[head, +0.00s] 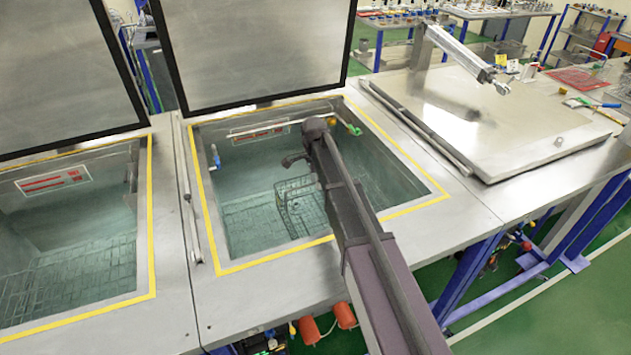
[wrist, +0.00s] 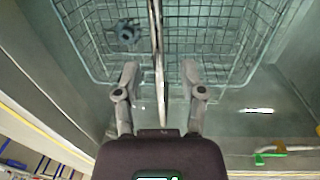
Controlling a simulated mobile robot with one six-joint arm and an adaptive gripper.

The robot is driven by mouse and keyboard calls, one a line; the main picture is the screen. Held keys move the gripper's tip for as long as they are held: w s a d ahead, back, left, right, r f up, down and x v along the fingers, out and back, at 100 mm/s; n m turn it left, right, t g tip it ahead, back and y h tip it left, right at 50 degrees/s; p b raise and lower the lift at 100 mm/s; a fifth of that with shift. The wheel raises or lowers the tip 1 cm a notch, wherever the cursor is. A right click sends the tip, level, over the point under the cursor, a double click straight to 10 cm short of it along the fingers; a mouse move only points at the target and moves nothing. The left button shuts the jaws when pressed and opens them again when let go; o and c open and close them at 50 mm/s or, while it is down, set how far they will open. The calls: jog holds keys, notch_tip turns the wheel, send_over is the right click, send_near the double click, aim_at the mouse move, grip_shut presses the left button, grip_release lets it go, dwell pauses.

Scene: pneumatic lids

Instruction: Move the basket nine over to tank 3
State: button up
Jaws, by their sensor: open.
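A wire basket (head: 299,207) is in the open middle tank (head: 236,228). In the wrist view the wire basket (wrist: 205,40) fills the upper part, with a dark blue-grey part (wrist: 126,32) inside it. Its thin upright handle (wrist: 157,50) runs down the picture between my fingers. My gripper (wrist: 160,72) is open, with one finger on each side of the handle and a gap on both sides. In the head view my gripper (head: 294,160) is over the middle tank, partly hidden by my arm. No basket or tank number is readable.
The left tank (head: 145,225) is open, its lid (head: 65,70) raised. The middle tank's lid (head: 250,50) is also raised behind it. The right tank's lid (head: 500,125) is shut, with a pneumatic cylinder (head: 465,55) above it. Steel rims separate the tanks.

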notch_tip(320, 180, up, 24)
jog(key=p, duration=2.3)
jog(key=shift+f, duration=0.15)
jog(key=s+d+f+n+b, duration=0.4)
jog(key=s+d+f+b, duration=0.1)
jog(key=s, duration=0.3)
jog(key=s+d+f+n+b, duration=0.4)
jog(key=s+d+f+b, duration=0.1)
jog(key=s, duration=0.3)
jog(key=s+d+f+n+t+b, duration=0.1)
jog(key=s+d+f+n+b, duration=0.4)
jog(key=s, duration=0.3)
jog(key=shift+s+d, duration=0.2)
jog(key=shift+d, duration=0.7)
jog(key=shift+s+d+f, duration=0.15)
jog(key=shift+s, duration=0.05)
